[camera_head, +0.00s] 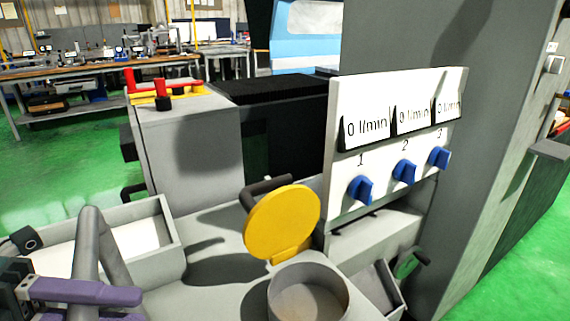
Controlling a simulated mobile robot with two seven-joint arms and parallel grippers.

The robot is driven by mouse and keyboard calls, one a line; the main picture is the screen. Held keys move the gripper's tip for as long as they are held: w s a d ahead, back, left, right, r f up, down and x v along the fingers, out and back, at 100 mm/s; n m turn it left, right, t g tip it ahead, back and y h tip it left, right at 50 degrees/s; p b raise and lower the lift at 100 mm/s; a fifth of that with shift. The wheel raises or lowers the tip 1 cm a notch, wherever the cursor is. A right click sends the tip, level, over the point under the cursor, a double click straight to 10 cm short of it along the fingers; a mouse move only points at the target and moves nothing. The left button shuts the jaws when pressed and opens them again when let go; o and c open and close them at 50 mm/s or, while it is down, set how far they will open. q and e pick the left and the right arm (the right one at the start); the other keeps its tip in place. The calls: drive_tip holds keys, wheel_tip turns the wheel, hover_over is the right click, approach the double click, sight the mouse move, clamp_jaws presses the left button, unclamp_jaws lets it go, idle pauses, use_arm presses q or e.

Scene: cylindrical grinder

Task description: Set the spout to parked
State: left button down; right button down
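A grey bent tube (91,237), which looks like the spout, rises at the lower left and bends over at its top. My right gripper is not in view.
A grey open tray (160,230) lies behind the tube. A round yellow lid (284,222) stands raised beside a grey cylindrical cup (308,293). A white panel (345,200) carries three blue knobs and displays reading 0 l/min. A grey wall (490,130) blocks the right.

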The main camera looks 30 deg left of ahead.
use_arm(q)
drive_tip(key=c, duration=0.6)
unclamp_jaws()
drive_tip(key=shift+s, duration=0.1)
drive_tip(key=shift+a, duration=0.1)
drive_tip(key=b+v, duration=0.1)
drive_tip(key=v, duration=0.9)
